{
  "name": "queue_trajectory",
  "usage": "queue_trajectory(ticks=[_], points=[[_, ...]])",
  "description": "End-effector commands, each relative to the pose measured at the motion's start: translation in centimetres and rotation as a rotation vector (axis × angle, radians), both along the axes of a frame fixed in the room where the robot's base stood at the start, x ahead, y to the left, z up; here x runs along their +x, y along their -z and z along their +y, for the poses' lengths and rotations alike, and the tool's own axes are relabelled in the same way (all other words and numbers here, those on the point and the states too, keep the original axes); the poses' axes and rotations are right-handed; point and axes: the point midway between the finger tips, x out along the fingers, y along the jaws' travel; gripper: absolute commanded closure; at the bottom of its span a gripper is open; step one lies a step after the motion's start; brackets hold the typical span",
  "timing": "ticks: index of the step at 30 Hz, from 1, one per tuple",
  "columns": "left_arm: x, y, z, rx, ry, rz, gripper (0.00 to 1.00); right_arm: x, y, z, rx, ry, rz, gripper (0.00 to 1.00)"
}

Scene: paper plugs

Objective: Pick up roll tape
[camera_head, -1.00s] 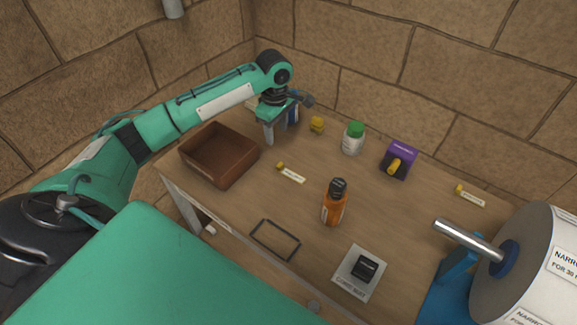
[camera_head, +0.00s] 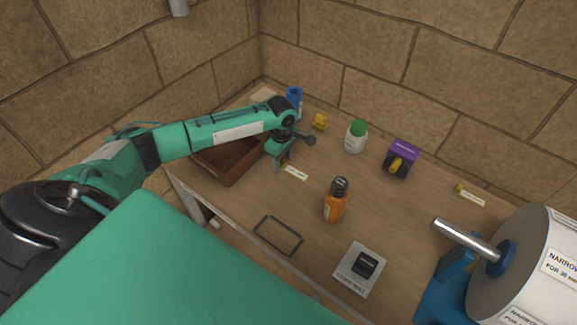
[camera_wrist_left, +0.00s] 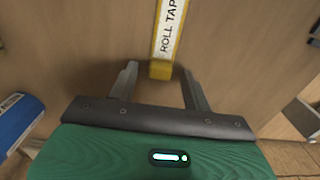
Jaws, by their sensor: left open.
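The roll tape is a small yellow piece (camera_wrist_left: 161,69) with a pale strip (camera_wrist_left: 168,30) printed "ROLL TAP…", lying on the wooden table. In the left wrist view the yellow end lies between the two fingers of my open left gripper (camera_wrist_left: 160,82), near the fingertips, with space on both sides. In the head view my left gripper (camera_head: 281,162) points down over the table beside the pale strip (camera_head: 296,173). The yellow end is hidden there by the gripper. I cannot tell the exact height of the fingertips. My right gripper is not in view.
A brown box (camera_head: 222,168) sits left of the gripper, partly behind my arm. An orange bottle (camera_head: 335,205), a white bottle with green cap (camera_head: 356,137), a purple box (camera_head: 401,158) and a blue container (camera_head: 295,100) stand around. A large white roll (camera_head: 525,270) is at right.

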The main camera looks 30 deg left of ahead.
Motion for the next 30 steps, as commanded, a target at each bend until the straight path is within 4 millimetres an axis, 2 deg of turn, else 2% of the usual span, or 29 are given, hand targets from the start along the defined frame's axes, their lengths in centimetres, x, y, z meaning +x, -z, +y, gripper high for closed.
queue_trajectory(ticks=[5, 8, 12, 13, 24, 30], points=[[0.0, 0.1, 0.0, 0.000, 0.000, 0.000, 0.51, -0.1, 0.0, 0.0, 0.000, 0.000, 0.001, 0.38], [0.0, 0.0, 0.0, 0.000, 0.000, 0.000, 0.67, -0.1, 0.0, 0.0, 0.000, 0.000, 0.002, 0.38], [0.0, 0.0, 0.0, 0.000, 0.000, 0.000, 0.94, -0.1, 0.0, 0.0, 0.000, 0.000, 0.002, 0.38], [0.0, 0.0, 0.0, 0.000, -0.001, 0.000, 0.98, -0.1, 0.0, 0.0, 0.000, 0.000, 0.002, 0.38], [0.0, -0.1, 0.0, 0.000, -0.001, -0.001, 0.99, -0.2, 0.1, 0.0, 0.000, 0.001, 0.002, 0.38], [0.1, -1.5, 0.1, -0.001, -0.002, -0.002, 0.99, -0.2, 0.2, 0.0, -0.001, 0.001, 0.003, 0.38]])
